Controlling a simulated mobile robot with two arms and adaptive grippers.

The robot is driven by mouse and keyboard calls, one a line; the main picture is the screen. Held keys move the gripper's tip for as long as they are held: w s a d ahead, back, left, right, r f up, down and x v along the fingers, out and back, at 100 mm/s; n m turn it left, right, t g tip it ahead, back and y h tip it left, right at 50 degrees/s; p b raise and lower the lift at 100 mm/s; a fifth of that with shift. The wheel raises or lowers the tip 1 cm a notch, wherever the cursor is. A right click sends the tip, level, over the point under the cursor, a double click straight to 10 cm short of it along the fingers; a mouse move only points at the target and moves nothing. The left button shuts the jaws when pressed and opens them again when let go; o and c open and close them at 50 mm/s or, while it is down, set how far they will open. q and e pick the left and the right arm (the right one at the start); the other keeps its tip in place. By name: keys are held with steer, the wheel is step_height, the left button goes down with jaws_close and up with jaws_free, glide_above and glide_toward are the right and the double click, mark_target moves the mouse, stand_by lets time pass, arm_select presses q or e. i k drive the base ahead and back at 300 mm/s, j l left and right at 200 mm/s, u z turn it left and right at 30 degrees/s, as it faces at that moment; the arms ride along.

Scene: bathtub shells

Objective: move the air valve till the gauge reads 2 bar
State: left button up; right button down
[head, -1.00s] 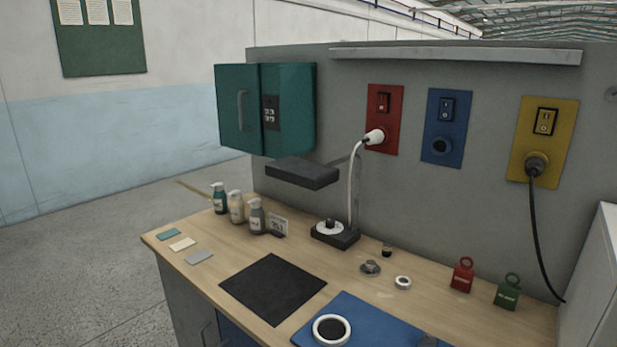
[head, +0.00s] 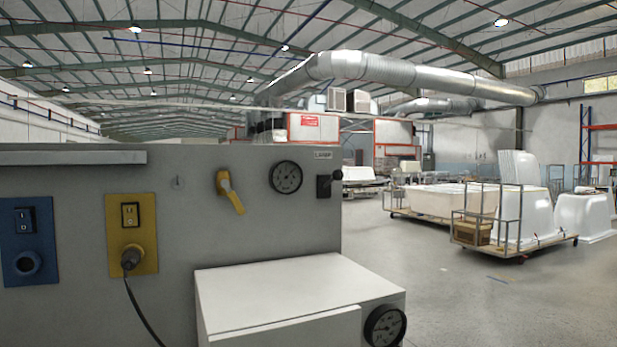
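A yellow lever valve (head: 229,191) is on the grey panel, its handle slanting down to the right. A round dark-faced gauge (head: 286,177) is on the panel just right of the valve; its reading is too small to make out. A second round gauge (head: 385,326) is on the front of the white cabinet at the lower right, also too small to read. Neither of my grippers is in view.
A small switch with a black lever (head: 325,186) is right of the upper gauge. Blue (head: 30,240) and yellow (head: 132,233) switch plates are at left, with a cable hanging from the yellow one. The white cabinet (head: 290,297) juts out below the valve.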

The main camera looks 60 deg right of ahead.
mark_target(234, 199)
steer(key=z, duration=1.75)
